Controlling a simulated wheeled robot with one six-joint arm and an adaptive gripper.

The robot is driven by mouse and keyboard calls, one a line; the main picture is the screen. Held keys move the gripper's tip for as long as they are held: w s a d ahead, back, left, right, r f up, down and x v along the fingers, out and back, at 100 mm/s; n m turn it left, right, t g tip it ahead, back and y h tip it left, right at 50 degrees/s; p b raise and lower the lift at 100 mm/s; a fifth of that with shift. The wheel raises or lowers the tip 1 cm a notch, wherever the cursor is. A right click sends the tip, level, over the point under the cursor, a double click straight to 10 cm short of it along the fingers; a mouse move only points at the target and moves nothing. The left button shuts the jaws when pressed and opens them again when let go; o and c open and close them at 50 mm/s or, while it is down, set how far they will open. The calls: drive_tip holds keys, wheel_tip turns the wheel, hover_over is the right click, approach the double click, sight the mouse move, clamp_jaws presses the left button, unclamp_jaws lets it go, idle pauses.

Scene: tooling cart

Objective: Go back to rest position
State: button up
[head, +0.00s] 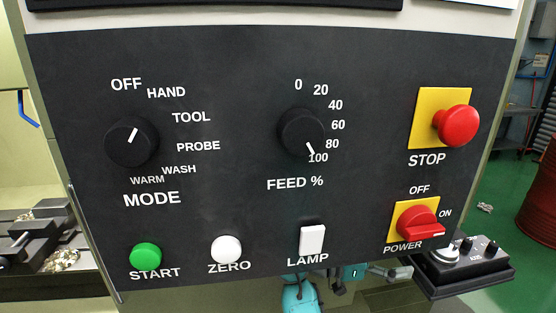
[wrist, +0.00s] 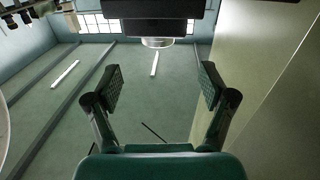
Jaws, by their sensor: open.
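My gripper (wrist: 162,88) shows in the wrist view with its two dark padded fingers spread wide and nothing between them. In the head view, teal parts of my arm (head: 299,299) show below the lower edge of the black control panel (head: 225,120). The fingertips are apart from the panel's controls, and the panel hides much of the arm.
The mode knob (head: 131,142) points toward HAND, the feed knob (head: 302,132) toward 100. The red stop button (head: 458,126), power switch (head: 416,221), start button (head: 145,257), zero button (head: 226,249) and lamp switch (head: 312,239) are uncovered. A black box (head: 463,274) sits lower right.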

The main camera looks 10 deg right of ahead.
wheel_tip(320, 180, down, 20)
drive_tip(key=s+d+r+n+t+y, duration=0.1)
drive_tip(key=s+d+n+t+y, duration=0.2)
drive_tip(key=n+t, duration=0.75)
drive_tip(key=s+a+f+n+t+y, duration=0.1)
drive_tip(key=s+a+f+n+y, duration=0.3)
drive_tip(key=f, duration=0.3)
drive_tip(key=s+a+f+n+t+y, duration=0.1)
drive_tip(key=s+a+f+n+y, duration=0.1)
drive_tip(key=s+f+n+y, duration=0.35)
drive_tip(key=s+a+t+y, duration=0.1)
drive_tip(key=s+a+y, duration=0.15)
drive_tip(key=s, duration=0.55)
drive_tip(key=s+a+t+y, duration=0.1)
drive_tip(key=s+a, duration=0.3)
drive_tip(key=s, duration=0.4)
drive_tip(key=s+a+r+m+t+y, duration=0.1)
drive_tip(key=s+a+r+y, duration=0.1)
drive_tip(key=s+r, duration=0.9)
drive_tip(key=shift+s+a+m, duration=0.25)
drive_tip(key=shift+s+m, duration=0.05)
drive_tip(key=shift+s, duration=0.55)
drive_tip(key=shift+t, duration=0.25)
